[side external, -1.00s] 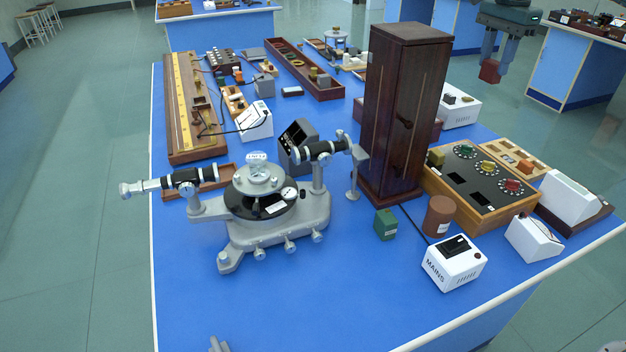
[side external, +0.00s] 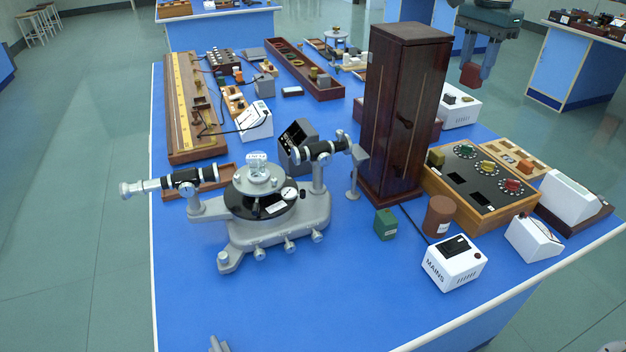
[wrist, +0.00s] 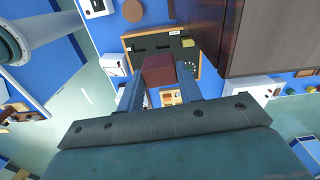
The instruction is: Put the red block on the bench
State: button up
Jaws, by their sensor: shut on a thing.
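My gripper (side external: 476,76) is at the upper right of the side external view, raised in the air behind the tall dark wooden cabinet. It is shut on the red block (side external: 470,73), which sits between its fingertips. In the wrist view the red block (wrist: 157,70) shows between the two blue-grey fingers of my gripper (wrist: 158,85). The blue-topped bench (side external: 350,285) fills the middle of the side external view. The block is held above the bench's height and does not touch it.
The tall wooden cabinet (side external: 402,110) stands near the gripper. A dial box (side external: 480,185), a white power box (side external: 455,262), a green block (side external: 386,224) and a spectrometer (side external: 270,205) stand on the bench. The blue top's front middle is clear.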

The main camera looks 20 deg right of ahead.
jog(key=s+a+f+n, duration=0.3)
jog(key=a+n, duration=0.1)
jog(key=a, duration=0.8)
jog(key=s+a+f+n, duration=0.2)
jog(key=a+n, duration=0.2)
jog(key=a, duration=0.9)
jog(key=s+a+f+n, duration=0.45)
jog(key=s+a, duration=0.25)
jog(key=a, duration=0.2)
jog(key=s+a+f+n, duration=0.3)
jog(key=s+a+n, duration=0.3)
jog(key=a, duration=0.4)
jog(key=shift+m, duration=0.75)
jog(key=f, duration=0.5)
jog(key=s+f, duration=0.1)
jog(key=f, duration=1)
jog(key=shift+s+d, duration=0.15)
jog(key=shift+f, duration=2.15)
jog(key=shift+f, duration=0.15)
